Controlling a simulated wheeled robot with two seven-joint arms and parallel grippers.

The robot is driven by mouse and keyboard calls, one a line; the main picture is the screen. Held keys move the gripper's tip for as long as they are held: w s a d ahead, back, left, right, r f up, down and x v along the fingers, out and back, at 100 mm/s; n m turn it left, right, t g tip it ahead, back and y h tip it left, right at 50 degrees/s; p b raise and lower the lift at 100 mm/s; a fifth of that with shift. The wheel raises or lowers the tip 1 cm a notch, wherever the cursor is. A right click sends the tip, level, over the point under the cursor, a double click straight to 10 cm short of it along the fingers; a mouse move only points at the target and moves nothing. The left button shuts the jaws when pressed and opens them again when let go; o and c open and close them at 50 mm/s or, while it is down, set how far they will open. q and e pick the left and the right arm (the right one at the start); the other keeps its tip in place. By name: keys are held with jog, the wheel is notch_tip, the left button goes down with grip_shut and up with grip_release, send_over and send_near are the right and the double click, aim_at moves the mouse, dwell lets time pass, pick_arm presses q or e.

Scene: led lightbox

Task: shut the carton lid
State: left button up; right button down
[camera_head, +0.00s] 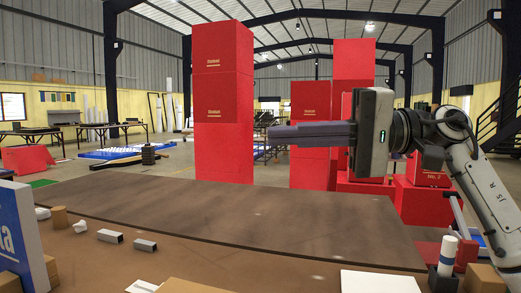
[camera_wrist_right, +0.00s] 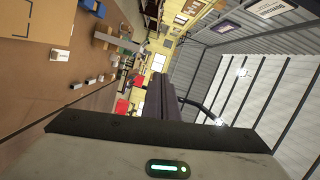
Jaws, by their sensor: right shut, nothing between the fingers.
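A tan cardboard piece (camera_head: 190,286), which looks like part of the carton, shows at the bottom edge of the head view; most of it is cut off. A tan cardboard shape (camera_wrist_right: 35,20) also fills the top left corner of the right wrist view. I cannot tell the lid's angle. My right gripper (camera_head: 275,133) is shut and empty, raised above the table and pointing left in the head view. Its dark fingers (camera_wrist_right: 160,98) lie together in the right wrist view, apart from the cardboard. My left gripper is not in view.
The brown table (camera_head: 230,210) has a wide clear area at its far side. Small grey blocks (camera_head: 110,237) and a blue-and-white box (camera_head: 22,232) stand at left. A white cylinder (camera_head: 447,252) in a dark holder stands at right. Tall red box stacks (camera_head: 222,100) rise behind.

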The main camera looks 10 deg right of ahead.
jog(key=shift+s+d+r, duration=0.2)
jog(key=shift+s+d, duration=0.15)
jog(key=shift+d, duration=0.35)
jog(key=shift+s+d+r, duration=0.2)
jog(key=shift+s+d, duration=0.1)
jog(key=shift+d, duration=0.35)
jog(key=shift+s+d+r, duration=0.2)
jog(key=shift+s+d, duration=0.15)
jog(key=shift+d, duration=0.35)
